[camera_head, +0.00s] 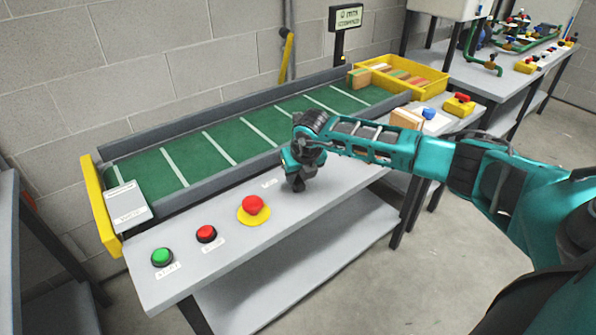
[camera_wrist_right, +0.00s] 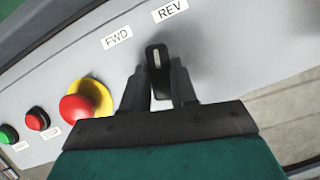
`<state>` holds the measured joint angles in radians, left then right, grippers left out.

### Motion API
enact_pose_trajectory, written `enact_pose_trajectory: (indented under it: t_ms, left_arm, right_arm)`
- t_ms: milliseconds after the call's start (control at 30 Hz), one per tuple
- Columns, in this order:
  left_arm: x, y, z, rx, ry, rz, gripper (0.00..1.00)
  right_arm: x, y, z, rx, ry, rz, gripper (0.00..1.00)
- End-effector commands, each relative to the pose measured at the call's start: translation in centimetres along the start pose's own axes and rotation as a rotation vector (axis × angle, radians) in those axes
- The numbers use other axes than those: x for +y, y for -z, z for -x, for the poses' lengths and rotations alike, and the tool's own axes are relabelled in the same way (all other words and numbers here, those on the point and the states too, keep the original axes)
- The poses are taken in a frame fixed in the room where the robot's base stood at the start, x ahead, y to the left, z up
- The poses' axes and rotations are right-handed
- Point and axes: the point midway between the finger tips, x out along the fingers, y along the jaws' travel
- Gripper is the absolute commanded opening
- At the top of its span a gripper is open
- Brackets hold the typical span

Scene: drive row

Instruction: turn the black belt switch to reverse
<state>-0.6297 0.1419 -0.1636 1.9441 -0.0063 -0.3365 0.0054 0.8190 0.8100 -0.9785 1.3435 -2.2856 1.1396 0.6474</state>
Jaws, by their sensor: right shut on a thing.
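The black belt switch (camera_wrist_right: 157,62) is between the fingers of my right gripper (camera_wrist_right: 159,72) in the right wrist view. The fingers are shut on its knob, which has a pale mark line on top. The labels FWD (camera_wrist_right: 117,37) and REV (camera_wrist_right: 171,10) are on the grey panel just beyond it. The knob points up the picture, between the two labels. In the head view my right gripper (camera_head: 297,184) is down at the grey panel (camera_head: 290,222), and it hides the switch. My left gripper is not in view.
On the same panel are a red mushroom button on a yellow base (camera_head: 253,207), a red button (camera_head: 206,233) and a green button (camera_head: 162,257). The green conveyor belt (camera_head: 235,140) runs behind. A yellow tray (camera_head: 430,79) with blocks stands at its far end.

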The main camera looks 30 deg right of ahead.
Motion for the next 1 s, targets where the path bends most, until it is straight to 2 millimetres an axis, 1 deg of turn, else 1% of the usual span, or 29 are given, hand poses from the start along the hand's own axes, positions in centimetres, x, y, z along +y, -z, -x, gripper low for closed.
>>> enact_pose_trajectory:
  t_ms: [200,500,700,1000]
  left_arm:
    - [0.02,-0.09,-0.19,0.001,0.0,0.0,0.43]
    - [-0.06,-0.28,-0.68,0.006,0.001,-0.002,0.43]
    - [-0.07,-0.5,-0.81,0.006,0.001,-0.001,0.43]
    - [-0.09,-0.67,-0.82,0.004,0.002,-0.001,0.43]
  right_arm:
    - [0.24,-0.04,-0.04,0.0,0.075,-0.185,0.0]
    - [0.28,-0.09,-0.08,0.0,0.158,-0.385,0.0]
    - [0.34,-0.07,-0.07,0.001,0.19,-0.462,0.0]
    - [0.3,-0.1,-0.02,0.001,0.209,-0.506,0.0]
